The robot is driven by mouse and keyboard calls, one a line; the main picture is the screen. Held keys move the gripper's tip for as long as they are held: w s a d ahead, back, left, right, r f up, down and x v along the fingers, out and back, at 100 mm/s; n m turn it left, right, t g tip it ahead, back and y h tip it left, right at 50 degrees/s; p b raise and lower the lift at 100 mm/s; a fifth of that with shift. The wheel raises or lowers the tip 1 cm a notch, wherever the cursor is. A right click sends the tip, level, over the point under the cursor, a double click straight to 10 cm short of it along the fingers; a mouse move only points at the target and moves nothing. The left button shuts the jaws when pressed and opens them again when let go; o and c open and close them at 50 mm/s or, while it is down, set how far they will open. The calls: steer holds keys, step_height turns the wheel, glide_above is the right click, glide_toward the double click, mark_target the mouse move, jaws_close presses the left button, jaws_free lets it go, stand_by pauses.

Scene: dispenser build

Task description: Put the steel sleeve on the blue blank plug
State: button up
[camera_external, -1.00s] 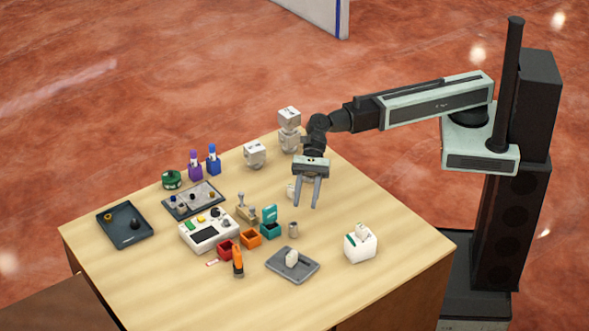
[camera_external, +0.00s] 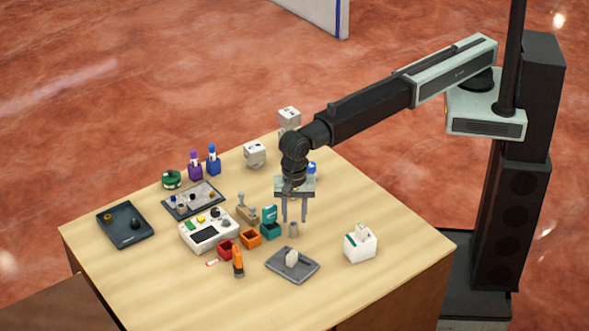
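The steel sleeve (camera_external: 293,229) appears to be the small grey cylinder standing upright on the table, right of the teal box. My gripper (camera_external: 294,220) points down with its two fingers apart. Its fingertips are at or just above the sleeve's top, one to each side in the picture; the exact height gap cannot be told. Nothing shows between the fingers higher up. The grey board (camera_external: 181,213) at the left holds several small plugs. One bluish plug (camera_external: 173,200) on it may be the blue blank plug, but it is too small to be sure.
Close left of my gripper stand a teal open box (camera_external: 270,230), an orange box (camera_external: 250,240) and a white device (camera_external: 208,232). A grey tray (camera_external: 310,267) lies in front and a white container (camera_external: 360,244) to the right. The table's right rear is clear.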

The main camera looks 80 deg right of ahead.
mark_target(293, 224)
steer(key=shift+f, duration=0.1)
steer(key=f+b, duration=0.3)
steer(key=d+f+b, duration=0.1)
steer(key=f+b, duration=0.1)
steer(key=shift+w+f, duration=0.2)
steer(key=shift+w, duration=0.05)
steer(key=shift+r, duration=0.2)
jaws_close()
